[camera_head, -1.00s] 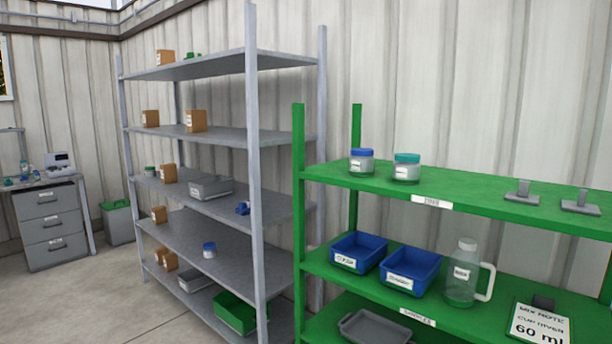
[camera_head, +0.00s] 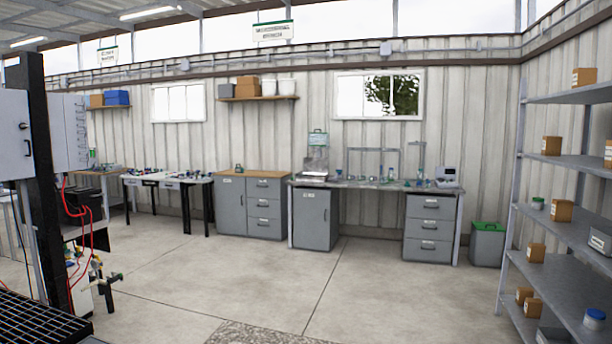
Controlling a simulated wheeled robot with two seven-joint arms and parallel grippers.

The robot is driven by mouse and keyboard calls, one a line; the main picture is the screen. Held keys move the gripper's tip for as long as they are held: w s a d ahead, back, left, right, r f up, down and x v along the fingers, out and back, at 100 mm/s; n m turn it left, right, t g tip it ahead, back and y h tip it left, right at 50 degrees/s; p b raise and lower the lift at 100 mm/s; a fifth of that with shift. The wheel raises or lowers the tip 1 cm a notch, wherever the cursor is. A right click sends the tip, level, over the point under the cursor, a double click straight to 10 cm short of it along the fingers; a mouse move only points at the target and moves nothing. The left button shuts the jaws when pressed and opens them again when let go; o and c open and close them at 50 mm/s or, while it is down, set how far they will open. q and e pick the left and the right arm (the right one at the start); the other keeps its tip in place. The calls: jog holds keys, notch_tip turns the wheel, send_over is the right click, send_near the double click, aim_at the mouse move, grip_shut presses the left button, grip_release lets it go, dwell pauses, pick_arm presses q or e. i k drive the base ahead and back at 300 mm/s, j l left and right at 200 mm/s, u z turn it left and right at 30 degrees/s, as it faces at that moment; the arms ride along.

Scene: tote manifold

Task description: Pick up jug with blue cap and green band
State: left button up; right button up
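I cannot make out a jug with a blue cap and green band in the current head view. A small jar with a blue lid (camera_head: 594,319) stands on a lower shelf of the grey rack at the right edge. A small jar with a green lid (camera_head: 537,203) stands on a higher shelf of that rack. The items on the far benches are too small to tell apart. Neither of my grippers is in view.
The grey shelf rack (camera_head: 577,95) at right holds several cardboard boxes. Grey cabinets (camera_head: 431,227) and a workbench (camera_head: 375,184) line the far wall, with a green-lidded bin (camera_head: 487,244) beside them. A dark post (camera_head: 45,180) stands at left. The middle floor (camera_head: 290,285) is clear.

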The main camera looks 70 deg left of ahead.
aim_at(390, 173)
jog(key=u, duration=1.9)
jog(key=i+z, duration=0.15)
jog(key=i, duration=8.2)
jog(key=i+l+u, duration=0.1)
jog(key=i, duration=0.45)
jog(key=i+l+u, duration=0.1)
jog(key=i, duration=0.5)
